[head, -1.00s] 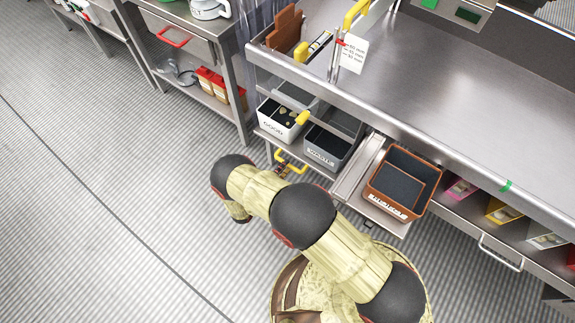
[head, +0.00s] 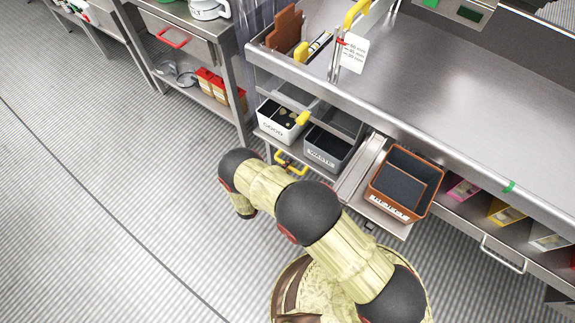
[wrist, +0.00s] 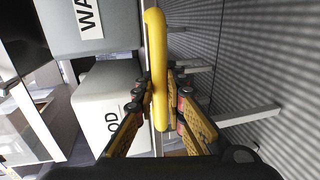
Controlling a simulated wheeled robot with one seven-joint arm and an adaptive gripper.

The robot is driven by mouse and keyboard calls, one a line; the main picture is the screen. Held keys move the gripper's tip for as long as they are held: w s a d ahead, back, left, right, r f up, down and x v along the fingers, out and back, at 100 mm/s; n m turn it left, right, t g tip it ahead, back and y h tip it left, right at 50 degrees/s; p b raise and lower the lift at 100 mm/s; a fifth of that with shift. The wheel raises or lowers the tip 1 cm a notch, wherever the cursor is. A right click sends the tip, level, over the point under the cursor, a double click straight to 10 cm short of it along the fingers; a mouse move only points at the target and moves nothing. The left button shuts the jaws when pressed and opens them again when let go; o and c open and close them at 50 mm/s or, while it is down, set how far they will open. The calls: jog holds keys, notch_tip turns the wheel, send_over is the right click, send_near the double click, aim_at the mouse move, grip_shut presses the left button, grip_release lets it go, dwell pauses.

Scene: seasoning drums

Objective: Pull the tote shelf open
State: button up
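The tote shelf is a low metal shelf (head: 262,135) under the left end of the steel counter. A white tote marked GOOD (head: 278,120) and a grey tote marked WASTE (head: 327,148) sit on it. A yellow handle (head: 288,162) is on its front edge; it also shows in the wrist view as a bar (wrist: 156,65). My gripper (wrist: 162,85) has one finger on each side of this bar. The fingers look open, with a small gap on the right; firm contact is not visible.
An orange-brown bin (head: 402,183) stands on a pulled-out tray right of the totes. A steel side table (head: 190,45) stands at the left. The counter (head: 455,75) overhangs the shelf. The floor (head: 100,200) in front is clear.

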grip_shut()
jog(key=shift+s, duration=0.2)
dwell(0.3)
